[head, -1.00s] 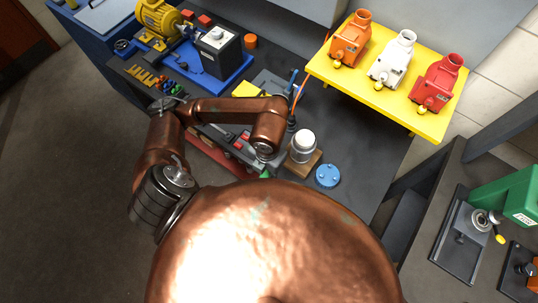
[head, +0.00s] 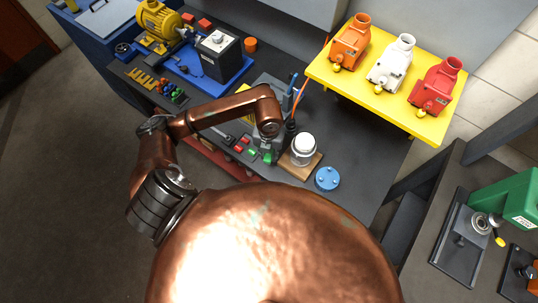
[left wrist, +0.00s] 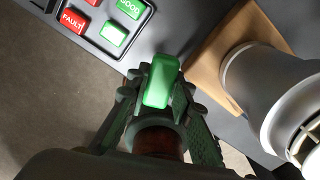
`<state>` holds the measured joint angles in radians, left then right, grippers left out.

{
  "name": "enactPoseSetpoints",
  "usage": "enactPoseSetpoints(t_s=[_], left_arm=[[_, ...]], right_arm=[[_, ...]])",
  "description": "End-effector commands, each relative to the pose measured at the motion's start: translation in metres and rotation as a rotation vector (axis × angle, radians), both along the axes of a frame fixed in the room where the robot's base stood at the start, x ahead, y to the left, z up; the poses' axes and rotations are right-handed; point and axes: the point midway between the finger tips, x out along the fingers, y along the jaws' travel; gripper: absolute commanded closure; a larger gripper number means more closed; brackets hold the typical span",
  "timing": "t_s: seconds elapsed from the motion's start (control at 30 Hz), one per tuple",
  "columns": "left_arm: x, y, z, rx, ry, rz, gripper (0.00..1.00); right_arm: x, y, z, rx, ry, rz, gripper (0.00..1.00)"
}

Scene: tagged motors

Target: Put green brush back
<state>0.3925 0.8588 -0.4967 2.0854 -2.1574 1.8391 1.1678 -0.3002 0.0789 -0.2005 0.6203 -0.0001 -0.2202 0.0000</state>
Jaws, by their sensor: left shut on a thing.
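My left gripper (left wrist: 158,105) is shut on a small green piece (left wrist: 160,82), a smooth rounded block. No bristles show on it, so I cannot tell whether it is the brush. In the head view the green piece (head: 267,157) shows just below my left gripper (head: 268,146), whose fingers are mostly hidden by the arm. The piece is between a dark tray (left wrist: 148,22) of red and green tags and a wooden block (left wrist: 205,62). A row of small coloured pieces (head: 172,92) lies at the bench's left. My right gripper is not in view.
A white-topped cylinder (head: 303,148) stands on the wooden block, close to my gripper. A blue disc (head: 327,178) lies to the right. A yellow shelf (head: 385,100) carries three motors. A yellow motor (head: 160,22) and dark box (head: 220,55) stand on a blue base.

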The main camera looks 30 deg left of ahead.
Motion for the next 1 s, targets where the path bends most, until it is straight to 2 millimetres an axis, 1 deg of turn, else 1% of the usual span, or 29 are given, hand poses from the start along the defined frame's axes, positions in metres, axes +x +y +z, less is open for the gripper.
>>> enactPoseSetpoints(t_s=[0.03,0.1,0.27,0.33,0.5,0.53,0.9,0.93,1.0], left_arm=[[0.004,0.002,-0.005,0.001,0.001,0.001,1.0],[0.008,0.003,-0.009,-0.001,0.0,0.001,1.0],[0.012,0.006,-0.017,0.0,0.001,0.0,1.0],[0.017,0.009,-0.024,0.001,0.001,0.002,1.0],[0.015,0.008,-0.048,-0.002,0.002,0.0,1.0],[0.016,0.008,-0.05,-0.001,0.002,0.0,1.0],[0.016,0.008,-0.056,0.0,0.0,-0.001,1.0],[0.016,0.008,-0.056,0.0,0.0,-0.001,0.78],[0.016,0.008,-0.055,0.0,0.0,-0.001,0.73]], right_arm=[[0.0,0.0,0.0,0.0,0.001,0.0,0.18],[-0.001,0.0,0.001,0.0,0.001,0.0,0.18],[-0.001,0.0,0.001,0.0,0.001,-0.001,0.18],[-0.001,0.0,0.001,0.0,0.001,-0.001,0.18],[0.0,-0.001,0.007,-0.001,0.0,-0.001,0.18],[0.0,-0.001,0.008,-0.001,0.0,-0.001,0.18],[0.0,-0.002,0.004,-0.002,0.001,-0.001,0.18],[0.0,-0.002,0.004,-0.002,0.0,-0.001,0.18],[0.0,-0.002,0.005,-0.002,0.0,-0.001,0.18]])
